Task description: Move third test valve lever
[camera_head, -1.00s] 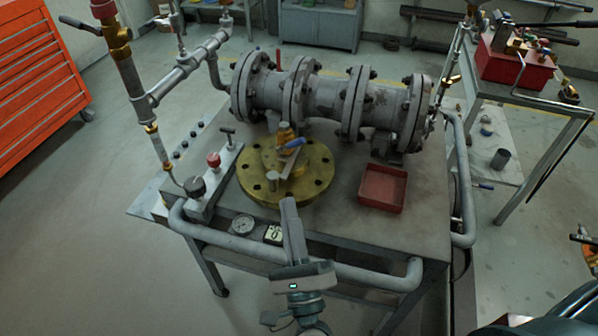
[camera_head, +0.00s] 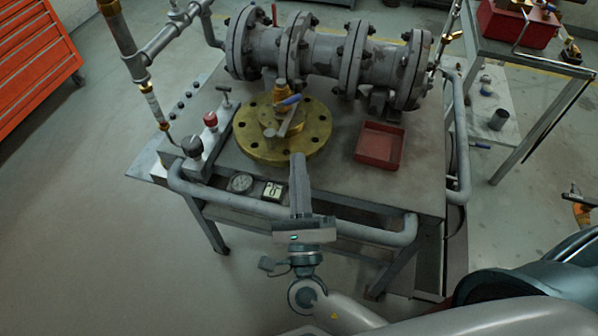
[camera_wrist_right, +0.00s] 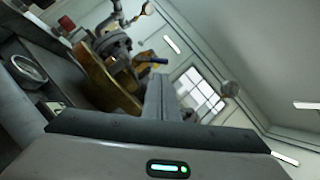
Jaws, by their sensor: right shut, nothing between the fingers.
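A brass valve with a short blue lever (camera_head: 291,100) stands on a round brass flange (camera_head: 248,136) on the metal table. I cannot tell whether this lever is the third test valve's. My right gripper (camera_head: 299,158) is shut and empty. Its fingertips are at the flange's near edge in the picture, below the lever; I cannot tell whether they touch. In the right wrist view, the shut fingers (camera_wrist_right: 161,82) point up toward the flange (camera_wrist_right: 104,72), and the blue lever (camera_wrist_right: 152,60) shows just beyond the tips. My left gripper is out of view.
A block with a red knob (camera_head: 210,119) and a black knob (camera_head: 191,146) lies left of the flange. A red tray (camera_head: 379,145) lies right of it. A grey pipe rail (camera_head: 340,236) runs along the front edge. A flanged pipe (camera_head: 325,70) crosses behind.

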